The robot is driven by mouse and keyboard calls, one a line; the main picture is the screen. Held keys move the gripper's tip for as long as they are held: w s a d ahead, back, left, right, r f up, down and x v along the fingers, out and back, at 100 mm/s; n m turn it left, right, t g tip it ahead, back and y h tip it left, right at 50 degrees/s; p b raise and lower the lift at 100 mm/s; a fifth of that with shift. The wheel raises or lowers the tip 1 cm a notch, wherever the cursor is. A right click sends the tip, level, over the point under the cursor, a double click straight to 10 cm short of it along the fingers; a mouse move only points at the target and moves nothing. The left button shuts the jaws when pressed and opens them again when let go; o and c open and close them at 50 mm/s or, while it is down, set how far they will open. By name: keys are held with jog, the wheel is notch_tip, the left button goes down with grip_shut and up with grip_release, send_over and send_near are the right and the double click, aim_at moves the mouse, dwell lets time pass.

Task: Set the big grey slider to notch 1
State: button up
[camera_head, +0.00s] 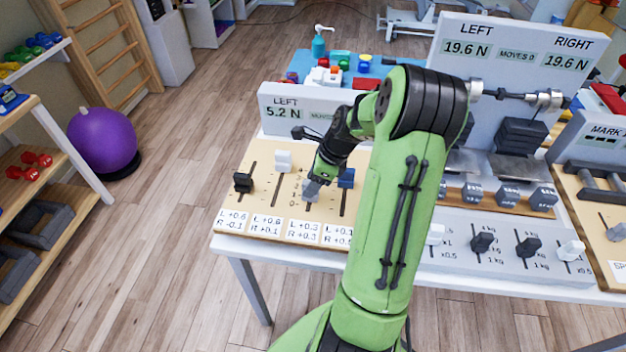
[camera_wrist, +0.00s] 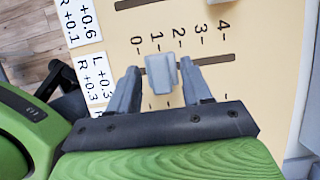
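The grey slider (camera_head: 310,190) sits low in its slot on the tan panel (camera_head: 262,210), above the card reading L+0.3 R+0.3. In the wrist view the grey slider knob (camera_wrist: 162,73) stands between the fingers of my gripper (camera_wrist: 162,88). A gap shows on each side of the knob, so my gripper is open around it. The printed scale (camera_wrist: 180,45) runs from 0 to 4, and the knob looks nearest the 1 mark. The raised knob hides part of the slot. In the head view my gripper (camera_head: 314,184) is over the grey slider.
A black slider (camera_head: 243,182), a white slider (camera_head: 283,160) and a blue slider (camera_head: 346,177) share the panel. The display (camera_head: 285,108) behind reads LEFT 5.2 N; my arm hides its right part. A second panel with small levers (camera_head: 482,242) stands to the right.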

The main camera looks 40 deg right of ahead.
jog(key=p+v, duration=0.5)
jog(key=v, duration=1)
jog(key=shift+r, duration=0.4)
